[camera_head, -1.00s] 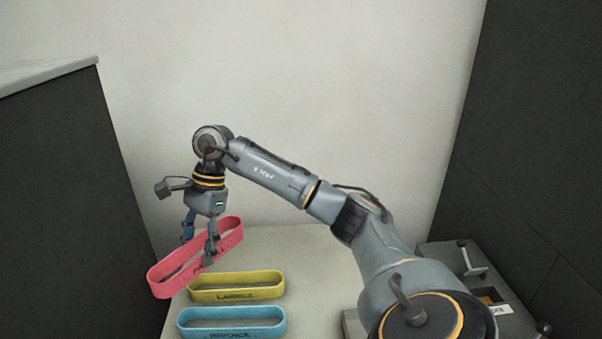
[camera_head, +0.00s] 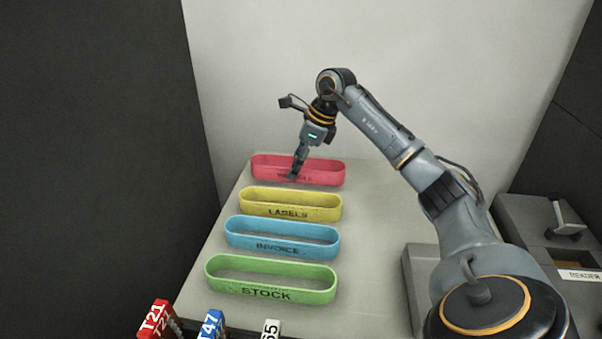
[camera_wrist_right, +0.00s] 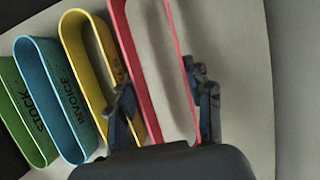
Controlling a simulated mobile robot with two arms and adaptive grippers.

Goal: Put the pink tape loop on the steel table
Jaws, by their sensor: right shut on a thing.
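The pink tape loop (camera_head: 325,176) is level at the far end of the steel table (camera_head: 375,225), behind the yellow loop. I cannot tell if its underside touches the surface. My right gripper (camera_head: 297,172) is shut on the pink loop, with its fingers covering part of the label. In the right wrist view the pink loop (camera_wrist_right: 139,70) runs between the two fingers of my right gripper (camera_wrist_right: 165,100). My left gripper is not in view.
A yellow LABELS loop (camera_head: 322,213), a blue INVOICE loop (camera_head: 320,249) and a green STOCK loop (camera_head: 315,295) stand in a row towards me. Card blocks (camera_head: 158,318) are at the near edge. A reader (camera_head: 570,262) is at the right. The table's middle right is bare.

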